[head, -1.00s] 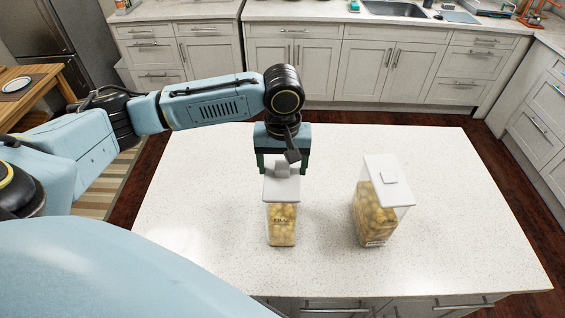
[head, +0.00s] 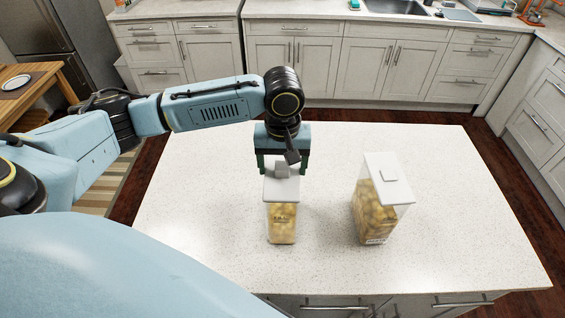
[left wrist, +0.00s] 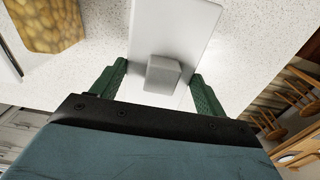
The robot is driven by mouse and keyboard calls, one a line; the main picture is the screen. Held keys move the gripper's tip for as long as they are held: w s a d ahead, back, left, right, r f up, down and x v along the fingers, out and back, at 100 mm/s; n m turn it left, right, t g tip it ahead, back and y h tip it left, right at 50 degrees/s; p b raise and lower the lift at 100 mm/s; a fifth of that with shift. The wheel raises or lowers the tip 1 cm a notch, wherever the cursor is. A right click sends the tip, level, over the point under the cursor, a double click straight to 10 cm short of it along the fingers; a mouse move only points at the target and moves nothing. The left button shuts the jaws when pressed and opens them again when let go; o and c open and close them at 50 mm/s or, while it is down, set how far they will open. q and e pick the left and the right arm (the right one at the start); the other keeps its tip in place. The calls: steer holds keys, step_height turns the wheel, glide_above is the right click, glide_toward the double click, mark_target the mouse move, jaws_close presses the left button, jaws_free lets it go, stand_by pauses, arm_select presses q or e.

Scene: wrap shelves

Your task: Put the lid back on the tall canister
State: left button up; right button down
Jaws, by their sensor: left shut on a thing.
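A narrow clear canister (head: 282,222) with yellowish contents stands upright on the island counter, left of a wider one. A white lid (head: 282,188) with a grey block-shaped knob lies over its top. My left gripper (head: 281,171) points down from behind, shut on this lid. In the left wrist view the green fingers lie on either side of the white lid (left wrist: 188,35), with the grey knob (left wrist: 162,75) between them. Whether the lid is fully seated on the rim I cannot tell. My right gripper is out of view.
A wider canister (head: 376,213) with similar contents and its own white lid (head: 388,180) stands to the right, with a gap between the two. The speckled white counter (head: 460,220) is otherwise clear. Cabinets and a sink (head: 393,9) line the back wall.

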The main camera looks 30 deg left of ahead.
arm_select(q)
steer(key=shift+f, duration=0.2)
steer(key=o, duration=1.1)
steer(key=shift+r, duration=0.1)
steer(key=shift+r, duration=3.45)
steer(key=shift+s+f, duration=0.1)
steer(key=shift+s, duration=0.05)
